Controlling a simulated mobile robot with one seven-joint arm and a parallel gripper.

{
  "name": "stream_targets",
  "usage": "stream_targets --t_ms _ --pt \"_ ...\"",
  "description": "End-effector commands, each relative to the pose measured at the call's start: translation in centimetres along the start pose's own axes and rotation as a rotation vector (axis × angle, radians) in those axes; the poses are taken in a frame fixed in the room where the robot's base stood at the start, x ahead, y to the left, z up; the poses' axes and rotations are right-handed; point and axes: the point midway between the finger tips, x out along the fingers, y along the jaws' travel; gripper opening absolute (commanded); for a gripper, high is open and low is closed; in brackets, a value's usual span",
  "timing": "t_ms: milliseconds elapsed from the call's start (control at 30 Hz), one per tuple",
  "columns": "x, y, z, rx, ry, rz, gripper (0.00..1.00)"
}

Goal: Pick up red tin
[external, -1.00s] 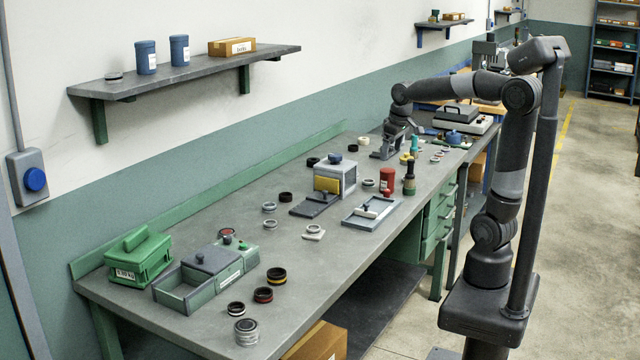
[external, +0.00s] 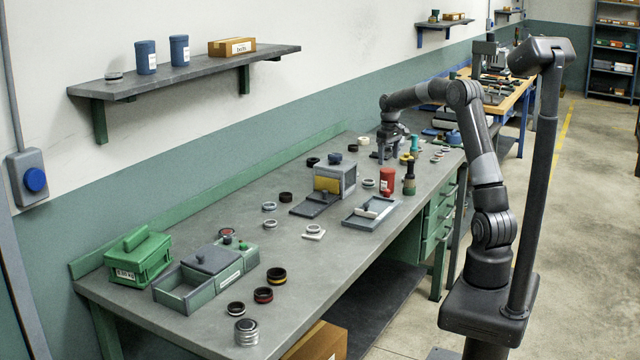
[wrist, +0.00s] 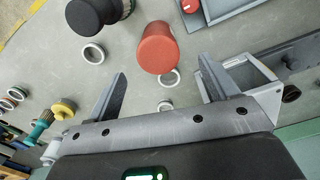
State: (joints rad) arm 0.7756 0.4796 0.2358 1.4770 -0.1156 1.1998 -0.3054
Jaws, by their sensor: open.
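The red tin (external: 387,179) stands upright on the grey workbench, just left of a dark bottle with a green band (external: 409,178). In the wrist view the red tin (wrist: 158,48) shows from above, ahead of my gripper and between the lines of its two fingers. My gripper (external: 390,157) points down over the bench, behind the tin in the external view. In the wrist view my gripper (wrist: 163,82) is open and empty, its fingers wide apart. The tin is not between the fingertips; it lies beyond them.
A grey tray (external: 371,213) lies in front of the tin, and a grey box with a yellow panel (external: 335,180) stands to the left. Small rings (wrist: 93,53) lie near the tin. A yellow-topped teal item (wrist: 62,107) is at left in the wrist view.

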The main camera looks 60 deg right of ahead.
Motion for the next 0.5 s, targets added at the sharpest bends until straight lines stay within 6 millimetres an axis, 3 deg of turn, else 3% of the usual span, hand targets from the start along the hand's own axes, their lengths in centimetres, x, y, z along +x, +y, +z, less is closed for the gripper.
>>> stream_targets --t_ms 200,500 --pt "3.5 0.0 0.0 -0.001 -0.002 -0.001 0.79" --pt "5.6 0.2 -0.2 0.001 -0.001 -0.001 0.79"
